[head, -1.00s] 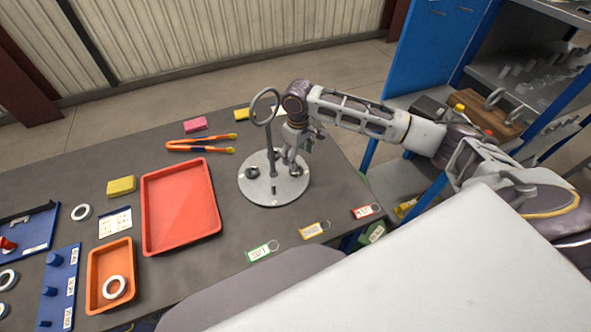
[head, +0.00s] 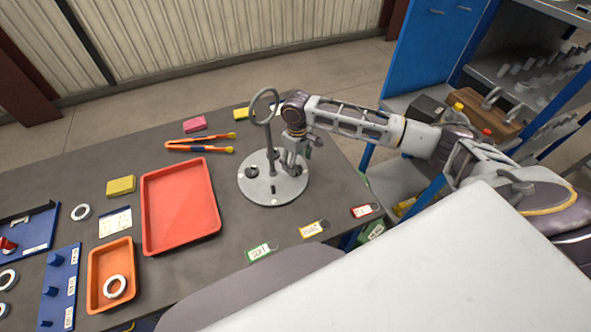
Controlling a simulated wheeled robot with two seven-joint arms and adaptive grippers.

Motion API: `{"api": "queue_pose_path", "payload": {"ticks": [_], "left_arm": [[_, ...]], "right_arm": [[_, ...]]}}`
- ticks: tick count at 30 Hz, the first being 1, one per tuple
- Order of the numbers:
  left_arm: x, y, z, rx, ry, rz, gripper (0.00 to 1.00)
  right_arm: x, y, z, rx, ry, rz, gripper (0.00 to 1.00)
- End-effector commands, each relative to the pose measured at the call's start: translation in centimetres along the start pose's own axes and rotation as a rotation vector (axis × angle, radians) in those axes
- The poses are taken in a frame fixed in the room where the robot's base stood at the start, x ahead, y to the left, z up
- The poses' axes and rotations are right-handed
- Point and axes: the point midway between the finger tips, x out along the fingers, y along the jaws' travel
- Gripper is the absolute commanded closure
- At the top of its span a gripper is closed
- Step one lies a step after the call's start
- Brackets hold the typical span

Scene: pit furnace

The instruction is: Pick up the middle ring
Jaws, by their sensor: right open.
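A round grey stand (head: 262,194) with a central post and a ring-shaped handle (head: 265,106) on top stands on the table. Small dark pieces (head: 252,171) sit on its plate. My right gripper (head: 291,170) points down at the right side of this plate, with its fingers open; the spot under it is partly hidden by the fingers. I cannot tell whether it touches anything. Pale rings also show: one on the table (head: 81,212), one in the orange tray (head: 115,286), and others at the left edge (head: 8,279). I cannot tell which is the middle ring. My left gripper is not in view.
A red tray (head: 150,246) lies left of the stand. Orange tongs (head: 190,147), a pink block (head: 194,124) and yellow blocks (head: 121,186) lie around it. Key tags (head: 314,229) line the front edge. A blue peg board (head: 59,290) is at the left.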

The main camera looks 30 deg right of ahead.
Motion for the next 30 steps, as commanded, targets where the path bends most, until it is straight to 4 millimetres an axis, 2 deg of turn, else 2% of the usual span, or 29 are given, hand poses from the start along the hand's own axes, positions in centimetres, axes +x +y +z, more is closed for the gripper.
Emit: {"api": "queue_pose_path", "payload": {"ticks": [7, 12, 27, 30], "left_arm": [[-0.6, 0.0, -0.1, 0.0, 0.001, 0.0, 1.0], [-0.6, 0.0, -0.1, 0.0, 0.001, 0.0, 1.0], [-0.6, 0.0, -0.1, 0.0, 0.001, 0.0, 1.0], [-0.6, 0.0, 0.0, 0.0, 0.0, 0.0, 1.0]], "right_arm": [[2.7, 0.1, -0.1, 0.001, -0.002, 0.001, 0.31], [3.9, 0.1, -0.1, -0.001, -0.001, 0.001, 0.31], [4.1, 0.1, -0.1, -0.001, 0.0, 0.001, 0.31], [4.1, 0.1, -0.1, -0.001, 0.0, 0.001, 0.44]]}}
